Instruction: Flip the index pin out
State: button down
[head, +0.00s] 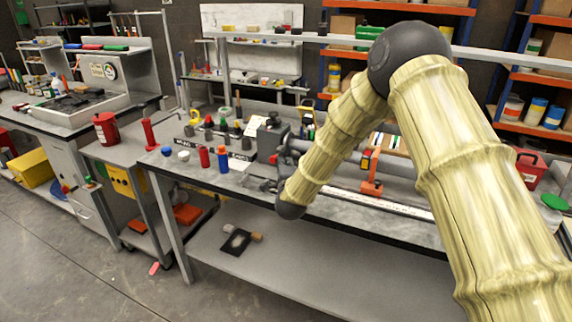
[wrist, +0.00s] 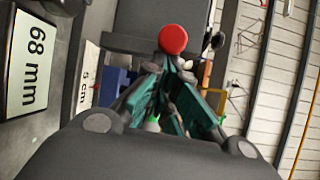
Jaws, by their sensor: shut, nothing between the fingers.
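A round red knob (wrist: 173,39) shows in the wrist view, just beyond my fingertips; it may be the head of the index pin. It stands in front of a dark grey block (wrist: 140,30). In the head view a small red knob (head: 273,159) sits on the front of the grey fixture (head: 271,135) on the bench. My gripper (wrist: 170,62) has its green-padded fingers together at the tips with nothing between them. The tips look close to the knob; I cannot tell whether they touch. In the head view my gripper (head: 258,184) is small, low by the bench's front edge.
A "68 mm" label (wrist: 36,62) and a "5 cm" label (wrist: 84,84) lie left in the wrist view. Red (head: 204,157) and blue (head: 223,160) bottles stand left of the fixture. An orange clamp (head: 371,180) stands right. The floor (head: 90,255) before the bench is mostly clear.

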jog(key=d, duration=0.1)
jog(key=d+b, duration=0.1)
jog(key=w+d, duration=0.1)
jog(key=shift+w+d+f+b, duration=0.1)
jog(key=shift+f+b, duration=0.2)
jog(key=shift+d, duration=0.4)
jog(key=s, duration=0.3)
jog(key=s+b, duration=0.1)
jog(key=s, duration=0.2)
jog(key=s+b, duration=0.1)
jog(key=s, duration=0.2)
jog(key=shift+s+r, duration=0.3)
jog(key=shift+s, duration=0.1)
